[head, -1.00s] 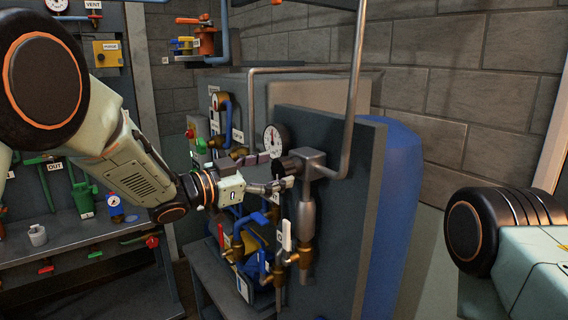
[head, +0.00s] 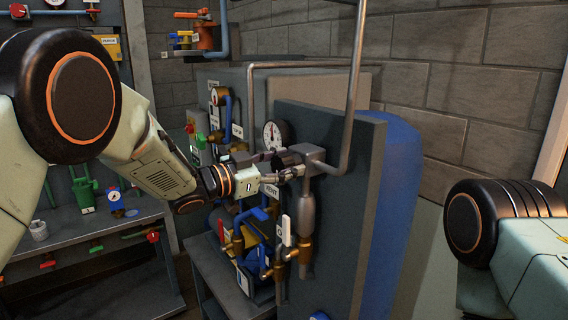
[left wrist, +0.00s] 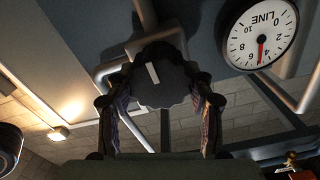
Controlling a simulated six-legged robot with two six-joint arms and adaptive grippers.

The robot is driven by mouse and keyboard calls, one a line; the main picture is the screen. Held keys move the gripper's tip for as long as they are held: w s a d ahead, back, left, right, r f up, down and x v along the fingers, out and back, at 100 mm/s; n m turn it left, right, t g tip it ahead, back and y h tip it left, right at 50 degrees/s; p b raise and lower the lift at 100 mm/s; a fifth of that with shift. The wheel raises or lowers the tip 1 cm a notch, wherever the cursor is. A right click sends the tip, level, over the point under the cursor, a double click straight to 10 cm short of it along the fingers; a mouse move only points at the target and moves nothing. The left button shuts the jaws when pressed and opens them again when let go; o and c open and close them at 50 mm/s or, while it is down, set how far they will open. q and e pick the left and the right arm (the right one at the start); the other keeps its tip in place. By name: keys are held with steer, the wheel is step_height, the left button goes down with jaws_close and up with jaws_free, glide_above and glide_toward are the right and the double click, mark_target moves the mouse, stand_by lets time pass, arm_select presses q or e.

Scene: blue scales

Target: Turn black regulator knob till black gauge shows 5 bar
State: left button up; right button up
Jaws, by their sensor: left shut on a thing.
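The black regulator knob (left wrist: 170,88), with a scalloped edge and a short white mark, sits between the fingers in the left wrist view. My left gripper (left wrist: 158,108) is shut on it, one finger at each side. In the head view my left gripper (head: 285,167) reaches the knob (head: 287,158) from the left, and its fingers partly hide it. The black-rimmed gauge (head: 275,134) is just above and behind. In the left wrist view the gauge (left wrist: 259,33) appears upside down, labelled LINE. Its red needle lies between 4 and 6, near the middle. My right gripper is out of view.
A grey panel (head: 340,215) carries the regulator. A grey pipe (head: 355,90) rises beside it, and a blue tank (head: 398,200) stands behind. Below the gripper are blue valves and a white-handled lever (head: 286,230). A bench (head: 85,245) stands at left.

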arm_select(q)
steer(key=c, duration=0.5)
steer(key=shift+o, duration=0.2)
steer(key=shift+n+p, duration=0.3)
steer(key=shift+p, duration=0.05)
steer(key=o, duration=1.2)
steer(key=shift+a, duration=0.1)
steer(key=v, duration=1.2)
